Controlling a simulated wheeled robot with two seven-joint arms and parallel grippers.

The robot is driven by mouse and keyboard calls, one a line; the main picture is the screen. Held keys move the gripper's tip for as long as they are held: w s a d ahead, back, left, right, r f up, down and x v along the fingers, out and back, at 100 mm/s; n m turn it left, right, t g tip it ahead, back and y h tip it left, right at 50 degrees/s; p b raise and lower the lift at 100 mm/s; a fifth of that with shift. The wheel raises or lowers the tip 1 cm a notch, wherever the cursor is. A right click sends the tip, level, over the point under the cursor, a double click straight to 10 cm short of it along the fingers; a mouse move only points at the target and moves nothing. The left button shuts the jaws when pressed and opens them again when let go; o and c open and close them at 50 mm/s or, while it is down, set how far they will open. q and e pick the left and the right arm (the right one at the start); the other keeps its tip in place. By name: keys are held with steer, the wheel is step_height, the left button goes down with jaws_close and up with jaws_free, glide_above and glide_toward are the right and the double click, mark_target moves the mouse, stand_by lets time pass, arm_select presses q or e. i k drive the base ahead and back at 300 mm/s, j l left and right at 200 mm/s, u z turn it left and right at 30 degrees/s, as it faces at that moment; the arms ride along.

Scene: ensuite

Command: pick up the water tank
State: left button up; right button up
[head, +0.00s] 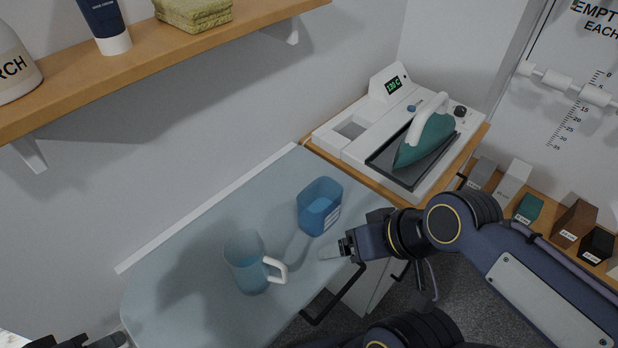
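The water tank, a blue translucent open-topped container (320,206) with a pale label on its side, stands on the grey-blue ironing board (190,300). It holds some blue liquid. My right gripper (331,253) points left just in front of the tank, at its near side, and looks apart from it. Its fingers are small and seen edge-on, so their opening is unclear. My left gripper (95,342) is only partly in view at the bottom left edge, far from the tank; its fingers cannot be made out.
A clear jug (248,262) with a white handle stands left of my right gripper. The steam station (350,147) with a green iron (428,138) is behind at the right, with a rectangular recess at its left. A wooden shelf (160,55) overhangs the upper left.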

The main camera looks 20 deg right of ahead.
mark_target(319, 206)
steer(key=k+l+z, duration=0.1)
steer(key=l+z, duration=0.2)
steer(key=z, duration=0.2)
steer(key=l+z, duration=0.3)
steer(key=z, duration=0.2)
steer(key=k+l, duration=0.05)
